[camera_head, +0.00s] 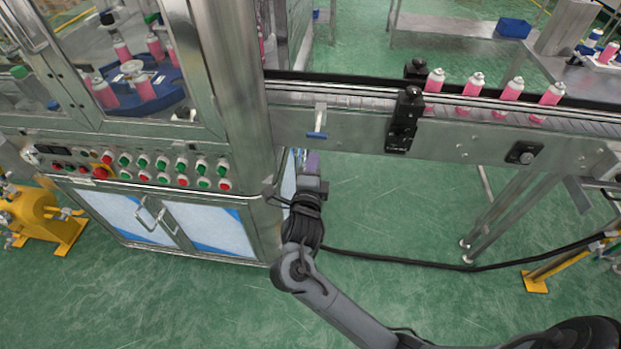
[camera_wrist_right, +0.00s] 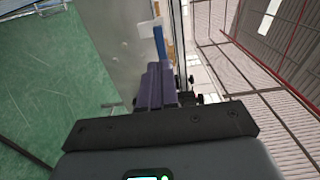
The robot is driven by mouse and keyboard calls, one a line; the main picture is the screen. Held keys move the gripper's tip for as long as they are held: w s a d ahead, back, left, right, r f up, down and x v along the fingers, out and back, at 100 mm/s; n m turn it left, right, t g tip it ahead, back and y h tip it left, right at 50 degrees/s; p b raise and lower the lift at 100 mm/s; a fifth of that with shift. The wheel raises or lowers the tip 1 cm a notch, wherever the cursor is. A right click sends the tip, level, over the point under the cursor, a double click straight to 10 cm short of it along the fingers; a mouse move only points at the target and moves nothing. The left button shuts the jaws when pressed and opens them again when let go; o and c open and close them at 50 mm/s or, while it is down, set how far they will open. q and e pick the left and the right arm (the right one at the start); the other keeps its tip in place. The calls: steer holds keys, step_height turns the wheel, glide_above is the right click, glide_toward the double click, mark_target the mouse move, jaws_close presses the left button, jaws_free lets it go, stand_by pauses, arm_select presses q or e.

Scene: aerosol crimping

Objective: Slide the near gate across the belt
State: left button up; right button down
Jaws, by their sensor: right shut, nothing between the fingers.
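The near gate (camera_head: 319,118) is a pale upright piece with a blue handle on the near side rail of the belt (camera_head: 375,101), just right of the machine cabinet. In the right wrist view the blue handle (camera_wrist_right: 159,44) and a white plate lie just beyond my fingertips. My right gripper (camera_head: 306,156) is below the handle and a little to its left, beside the cabinet corner. Its purple fingers (camera_wrist_right: 157,75) are shut and empty. They look apart from the handle, though the exact gap is hard to judge. My left gripper is not in view.
Several pink cans (camera_head: 511,90) stand on the belt to the right. A black sensor block (camera_head: 404,118) is fixed to the rail right of the gate. The cabinet (camera_head: 235,100) stands close on the left. A black cable (camera_head: 420,262) crosses below the conveyor.

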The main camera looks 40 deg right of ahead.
glide_toward(318, 127)
steer(key=shift+f+b+x, duration=0.15)
steer(key=shift+b+x, duration=0.05)
steer(key=shift+x, duration=0.6)
steer(key=shift+f+b+x, duration=0.15)
steer(key=shift+b+x, duration=0.05)
steer(key=shift+x, duration=0.65)
steer(key=shift+w+d+f, duration=0.1)
steer(key=shift+w+d, duration=0.05)
steer(key=shift+d, duration=0.05)
steer(key=b+x, duration=0.3)
steer(key=x, duration=0.3)
steer(key=shift+f, duration=0.2)
